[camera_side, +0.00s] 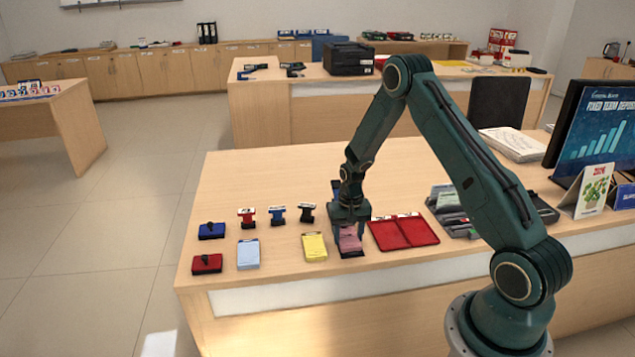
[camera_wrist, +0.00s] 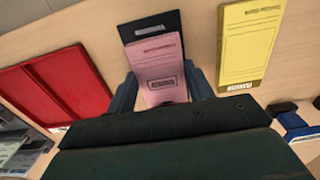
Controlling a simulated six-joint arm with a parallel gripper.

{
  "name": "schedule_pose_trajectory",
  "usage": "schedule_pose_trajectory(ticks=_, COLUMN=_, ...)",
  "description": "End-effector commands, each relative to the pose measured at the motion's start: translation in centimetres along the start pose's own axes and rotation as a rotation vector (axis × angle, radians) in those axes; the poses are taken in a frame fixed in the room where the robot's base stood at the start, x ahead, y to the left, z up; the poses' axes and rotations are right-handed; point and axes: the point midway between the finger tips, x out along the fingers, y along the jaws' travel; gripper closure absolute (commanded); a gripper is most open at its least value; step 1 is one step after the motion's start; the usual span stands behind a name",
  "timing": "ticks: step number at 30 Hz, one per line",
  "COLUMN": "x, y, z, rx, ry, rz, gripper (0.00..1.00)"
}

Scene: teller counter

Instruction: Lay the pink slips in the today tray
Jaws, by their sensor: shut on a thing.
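The pink slips (camera_wrist: 158,62) form a small stack with a printed box, between the two fingers of my gripper (camera_wrist: 162,90) in the wrist view. My gripper (camera_side: 349,224) points down over the counter and is shut on the pink slips (camera_side: 350,242). A dark flat piece (camera_wrist: 148,25) shows past the far edge of the slips; whether they touch it I cannot tell. A red two-part tray (camera_side: 403,246) lies just right of the slips, and its compartments look empty. It also shows at the left in the wrist view (camera_wrist: 62,88). Its labels are too small to read.
Yellow slips (camera_side: 314,247) and pale blue slips (camera_side: 248,254) lie to the left. Several stamps (camera_side: 277,214) stand behind them, with blue (camera_side: 211,231) and red (camera_side: 207,264) ink pads at far left. A grey cash tray (camera_side: 447,200) and monitor (camera_side: 597,130) are right. The counter's back left is clear.

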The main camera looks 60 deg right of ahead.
Motion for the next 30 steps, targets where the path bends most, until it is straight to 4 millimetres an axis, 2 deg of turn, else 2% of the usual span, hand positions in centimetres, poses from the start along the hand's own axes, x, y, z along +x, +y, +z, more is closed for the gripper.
schedule_pose_trajectory(ticks=13, x=0.0, y=0.0, z=2.6, rx=-0.001, ry=0.0, rz=0.0, gripper=0.72)
schedule_pose_trajectory(ticks=26, x=0.0, y=0.0, z=2.9, rx=0.0, ry=0.001, rz=0.0, gripper=0.72)
schedule_pose_trajectory(ticks=27, x=0.0, y=0.0, z=2.9, rx=0.0, ry=0.001, rz=0.0, gripper=0.4)
schedule_pose_trajectory(ticks=30, x=0.0, y=0.0, z=2.9, rx=0.0, ry=0.001, rz=0.0, gripper=0.23)
